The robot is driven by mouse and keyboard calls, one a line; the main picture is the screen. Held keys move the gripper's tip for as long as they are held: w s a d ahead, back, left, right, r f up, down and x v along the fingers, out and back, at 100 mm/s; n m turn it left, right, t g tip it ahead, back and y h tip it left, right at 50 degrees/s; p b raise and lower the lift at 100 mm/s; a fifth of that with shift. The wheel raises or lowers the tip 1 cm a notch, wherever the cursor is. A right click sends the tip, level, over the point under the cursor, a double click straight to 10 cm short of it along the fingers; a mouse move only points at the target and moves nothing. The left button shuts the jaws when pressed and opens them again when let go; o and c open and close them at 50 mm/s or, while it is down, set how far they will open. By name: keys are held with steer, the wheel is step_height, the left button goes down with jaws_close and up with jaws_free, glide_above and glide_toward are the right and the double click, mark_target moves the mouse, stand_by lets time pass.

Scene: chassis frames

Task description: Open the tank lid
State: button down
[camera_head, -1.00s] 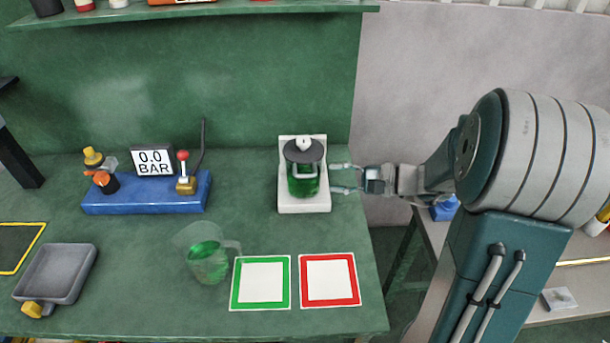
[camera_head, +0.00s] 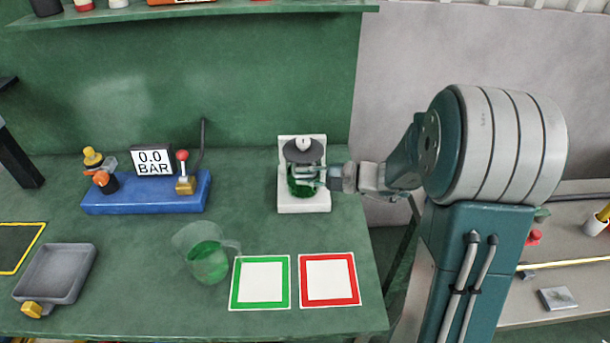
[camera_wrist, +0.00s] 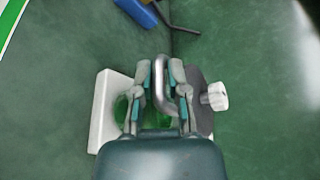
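The tank (camera_head: 302,187) is a clear vessel of green liquid on a white stand (camera_head: 303,207) at the back right of the bench. Its dark grey lid (camera_head: 304,154) lies flat on top, with a pale knob (camera_head: 303,144); the lid also shows in the wrist view (camera_wrist: 203,112). A bent metal handle (camera_wrist: 160,84) is on the tank's near side. My gripper (camera_head: 318,178) reaches in from the right, below the lid's rim. In the wrist view its fingers (camera_wrist: 162,92) are apart, with the handle between them. Whether they touch it is unclear.
A blue base (camera_head: 145,199) with a red-knobbed lever and a 0.0 BAR display (camera_head: 153,161) stands left. A jug of green liquid (camera_head: 206,257), a green-bordered square (camera_head: 261,284) and a red-bordered square (camera_head: 329,281) are in front. A grey tray (camera_head: 55,274) lies front left.

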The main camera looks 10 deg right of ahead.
stand_by(0.4)
steer(key=shift+r+m, duration=0.4)
steer(key=shift+r, duration=0.35)
steer(key=w+d+r+m+g, duration=0.2)
steer(key=w+r+m+g, duration=0.4)
steer(key=w+r+m, duration=0.45)
steer(key=w+d+r+n, duration=0.1)
steer(key=w+r+n, duration=0.1)
steer(key=w, duration=0.5)
steer(key=shift+r+n, duration=0.35)
steer(key=shift+r, duration=0.05)
steer(key=shift+w+d, duration=0.1)
steer(key=shift+r, duration=0.1)
